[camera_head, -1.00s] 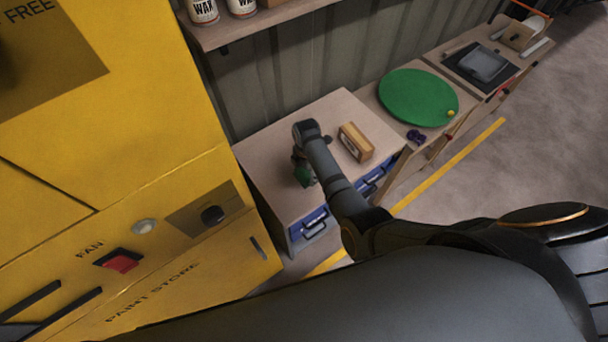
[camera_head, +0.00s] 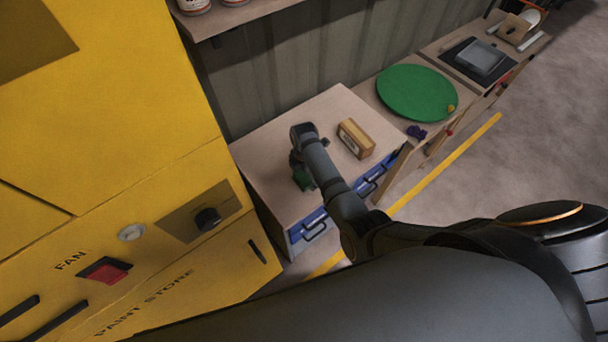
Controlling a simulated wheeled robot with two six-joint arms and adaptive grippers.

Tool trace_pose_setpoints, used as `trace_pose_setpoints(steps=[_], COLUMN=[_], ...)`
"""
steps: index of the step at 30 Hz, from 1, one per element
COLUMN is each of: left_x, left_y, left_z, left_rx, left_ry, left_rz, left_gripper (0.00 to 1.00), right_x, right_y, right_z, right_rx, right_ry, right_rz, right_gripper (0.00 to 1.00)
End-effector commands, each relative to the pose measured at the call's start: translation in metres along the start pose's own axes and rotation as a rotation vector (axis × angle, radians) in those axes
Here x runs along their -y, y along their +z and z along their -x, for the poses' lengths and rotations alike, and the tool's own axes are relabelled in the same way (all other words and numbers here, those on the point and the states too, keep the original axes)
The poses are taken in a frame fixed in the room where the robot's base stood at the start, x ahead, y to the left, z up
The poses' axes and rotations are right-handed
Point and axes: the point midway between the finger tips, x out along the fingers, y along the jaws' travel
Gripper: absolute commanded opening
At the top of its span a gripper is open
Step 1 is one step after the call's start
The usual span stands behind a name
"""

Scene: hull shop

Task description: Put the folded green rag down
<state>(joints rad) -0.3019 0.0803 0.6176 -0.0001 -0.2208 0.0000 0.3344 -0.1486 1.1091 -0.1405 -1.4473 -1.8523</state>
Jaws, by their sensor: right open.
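The folded green rag (camera_head: 303,180) is on or just above the wooden top of the blue-drawered bench (camera_head: 262,167), partly hidden by my right arm. My right gripper (camera_head: 298,163) is over the bench top at the rag, mostly hidden behind my wrist. Its jaws are open. I cannot tell whether the fingers still touch the rag. My left gripper does not show.
A wooden block or brush (camera_head: 356,138) lies on the bench to the right of the gripper. A round green mat (camera_head: 415,92) lies on the surface beyond. The yellow paint store cabinet (camera_head: 120,190) stands close on the left. A shelf (camera_head: 235,22) hangs above.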

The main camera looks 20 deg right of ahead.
Motion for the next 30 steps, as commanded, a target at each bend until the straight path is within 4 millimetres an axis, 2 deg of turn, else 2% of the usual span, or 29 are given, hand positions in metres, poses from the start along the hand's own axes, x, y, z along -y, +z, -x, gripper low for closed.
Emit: trace_pose_setpoints(steps=[5,15,19,21,25,30], left_x=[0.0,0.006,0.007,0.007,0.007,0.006], left_y=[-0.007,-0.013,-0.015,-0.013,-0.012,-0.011], left_z=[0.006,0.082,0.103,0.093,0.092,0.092], left_rx=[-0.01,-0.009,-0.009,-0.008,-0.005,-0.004], left_ry=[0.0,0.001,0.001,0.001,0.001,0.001], left_rz=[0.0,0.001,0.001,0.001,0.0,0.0], left_gripper=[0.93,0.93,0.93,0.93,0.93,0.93], right_x=[-0.001,-0.001,0.0,-0.001,-0.001,0.0], right_y=[0.0,0.0,0.0,0.0,0.0,0.0], right_z=[0.009,0.078,0.104,0.106,0.119,0.123], right_rx=[0.0,0.0,0.0,0.001,0.001,0.001], right_ry=[0.001,0.001,0.0,0.003,0.002,0.0], right_rz=[0.0,0.0,0.0,0.0,0.001,0.001], right_gripper=[0.93,0.93,0.93,0.93,0.93,0.93])
